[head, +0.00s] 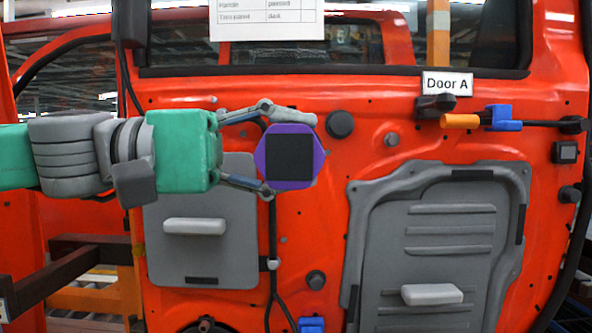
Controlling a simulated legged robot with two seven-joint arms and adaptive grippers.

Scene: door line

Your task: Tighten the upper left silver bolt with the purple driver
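My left arm comes in from the left, and its gripper (291,154) is shut on the purple driver (262,155). The driver shows as a purple hexagon with a black square face, with one finger at its upper edge and one at its lower edge. It is in front of the orange door panel (345,220) and hides the door behind it. A small silver bolt head (211,101) shows above my gripper, and a larger grey one (391,139) is to the right of the driver. I cannot tell whether a bolt is behind the driver. My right gripper is not in view.
A grey plate with a handle (195,226) is below my arm. A large grey panel (436,250) is at the right. An orange-and-blue handle (480,119) sits under the "Door A" sign (447,83). Black knobs (340,124) stick out. A paper sheet (266,18) hangs at the top.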

